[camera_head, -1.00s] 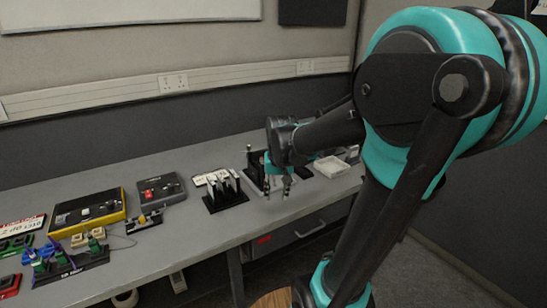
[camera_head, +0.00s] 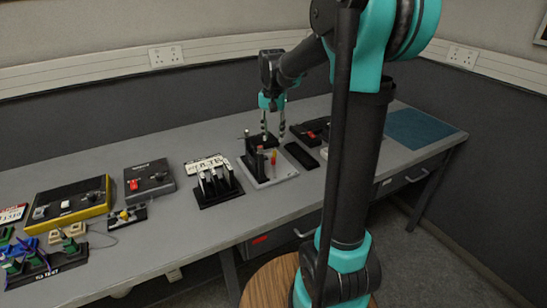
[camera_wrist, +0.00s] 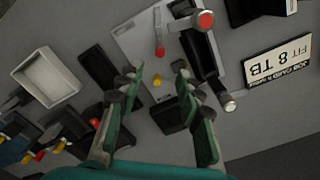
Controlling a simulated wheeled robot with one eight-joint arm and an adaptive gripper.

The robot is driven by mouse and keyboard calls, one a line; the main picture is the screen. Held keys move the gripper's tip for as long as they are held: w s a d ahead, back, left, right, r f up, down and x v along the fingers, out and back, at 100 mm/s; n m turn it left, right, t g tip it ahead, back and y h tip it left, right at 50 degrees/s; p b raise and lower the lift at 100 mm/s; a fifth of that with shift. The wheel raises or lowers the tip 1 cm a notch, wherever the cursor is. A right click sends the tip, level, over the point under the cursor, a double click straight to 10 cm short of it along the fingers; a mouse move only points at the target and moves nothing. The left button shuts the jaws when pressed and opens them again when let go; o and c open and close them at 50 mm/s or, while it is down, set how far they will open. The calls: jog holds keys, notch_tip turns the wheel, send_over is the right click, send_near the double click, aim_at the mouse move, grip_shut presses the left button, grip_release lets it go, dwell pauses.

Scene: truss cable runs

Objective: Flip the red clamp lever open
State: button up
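A light plate (camera_head: 284,176) on the bench carries a dark clamp fixture (camera_head: 251,147). A slim red lever (camera_head: 273,157) stands up from the plate. In the wrist view, a pale rod with a red end, seemingly the red lever (camera_wrist: 159,50), lies over the plate beyond my fingertips. A round red cap (camera_wrist: 205,20) tops the black part beside it. A small yellow spot (camera_wrist: 157,82) shows between my fingers. My gripper (camera_head: 273,135) points down above the fixture's back part. In the wrist view my gripper (camera_wrist: 159,73) is open and empty, apart from the lever.
A black rack with pale upright pieces (camera_head: 218,187) and an "8 TB" label (camera_head: 206,164) stand left of the plate. A black slab (camera_head: 301,155) lies to its right. A white tray (camera_wrist: 46,78) shows in the wrist view. A blue mat (camera_head: 418,129) lies at the far right.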

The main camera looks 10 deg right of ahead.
aim_at(274, 167)
notch_tip(274, 167, down, 10)
jog(key=shift+f, duration=0.1)
dwell(0.4)
grip_shut()
